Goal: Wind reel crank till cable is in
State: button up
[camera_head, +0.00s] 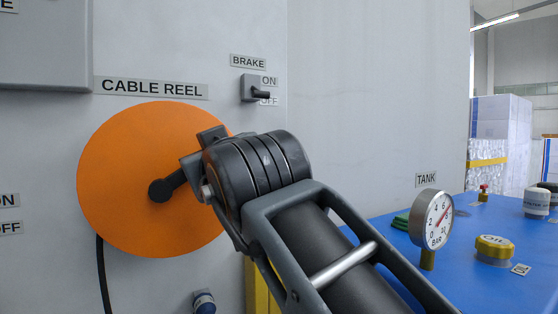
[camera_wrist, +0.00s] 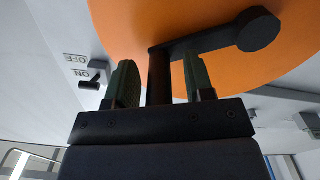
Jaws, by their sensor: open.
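The cable reel (camera_head: 120,180) is a large orange disc on a grey wall, under a CABLE REEL label. Its black crank (camera_head: 161,190) has a round hub at the disc's middle, and its arm runs up and right until my gripper (camera_head: 200,155) hides it. In the wrist view, the black crank handle (camera_wrist: 160,80) stands between the two open green-padded fingers of my gripper (camera_wrist: 158,65). Gaps show on both sides of the handle. A black cable (camera_head: 102,270) hangs from the reel's lower left.
The BRAKE switch (camera_head: 249,88) with ON and OFF labels is on the wall, up and right of the reel; its lever setting is unclear. A grey box (camera_head: 45,45) is at upper left. A blue bench (camera_head: 460,275) with a TANK gauge (camera_head: 438,220) and yellow OIL cap (camera_head: 494,247) is at right.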

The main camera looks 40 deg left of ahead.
jog(key=b+v, duration=0.6)
jog(key=v, duration=0.7)
jog(key=shift+d, duration=0.25)
jog(key=shift+c, duration=0.3)
